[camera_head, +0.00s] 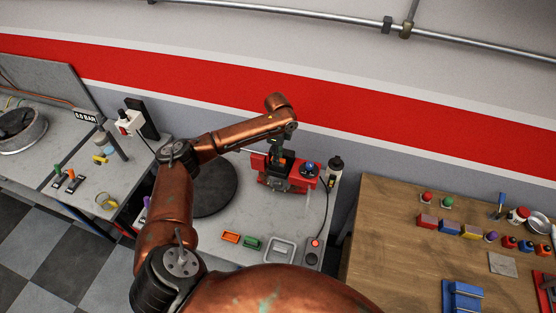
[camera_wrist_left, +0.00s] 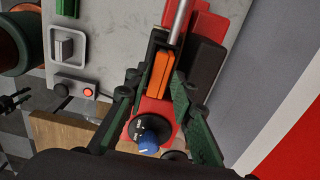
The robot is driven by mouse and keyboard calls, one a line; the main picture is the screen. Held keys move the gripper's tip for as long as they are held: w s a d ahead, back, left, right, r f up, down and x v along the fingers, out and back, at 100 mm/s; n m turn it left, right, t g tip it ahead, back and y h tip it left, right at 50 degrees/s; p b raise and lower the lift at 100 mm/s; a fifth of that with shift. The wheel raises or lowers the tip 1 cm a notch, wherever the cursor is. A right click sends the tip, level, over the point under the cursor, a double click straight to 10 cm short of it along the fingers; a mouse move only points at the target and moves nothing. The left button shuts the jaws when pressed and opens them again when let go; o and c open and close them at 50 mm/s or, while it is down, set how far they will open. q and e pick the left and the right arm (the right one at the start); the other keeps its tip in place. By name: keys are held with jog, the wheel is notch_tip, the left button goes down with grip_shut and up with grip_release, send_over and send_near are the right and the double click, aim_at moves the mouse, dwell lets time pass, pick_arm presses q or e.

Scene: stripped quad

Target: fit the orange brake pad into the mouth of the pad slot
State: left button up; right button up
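The orange brake pad (camera_wrist_left: 160,72) shows between the fingers of my left gripper (camera_wrist_left: 156,80) in the left wrist view. The fingers look closed on its two sides. In the head view my left gripper (camera_head: 280,158) points down over a red and black fixture (camera_head: 272,180) on the grey bench. The red fixture (camera_wrist_left: 207,25) also shows beyond the pad in the wrist view, with dark blocks around the pad. The slot mouth is hard to make out, and I cannot tell whether the pad has entered it.
A blue-topped knob (camera_wrist_left: 148,140) is close to the fingers. An orange block (camera_head: 230,237), a green block (camera_head: 251,243), a metal tray (camera_head: 280,249) and a red-button box (camera_head: 314,250) sit at the bench's front. A black bottle (camera_head: 335,166) stands right of the fixture.

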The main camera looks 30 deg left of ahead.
pick_arm(q)
notch_tip(320, 180, up, 10)
jog(key=b, duration=0.2)
dwell(0.5)
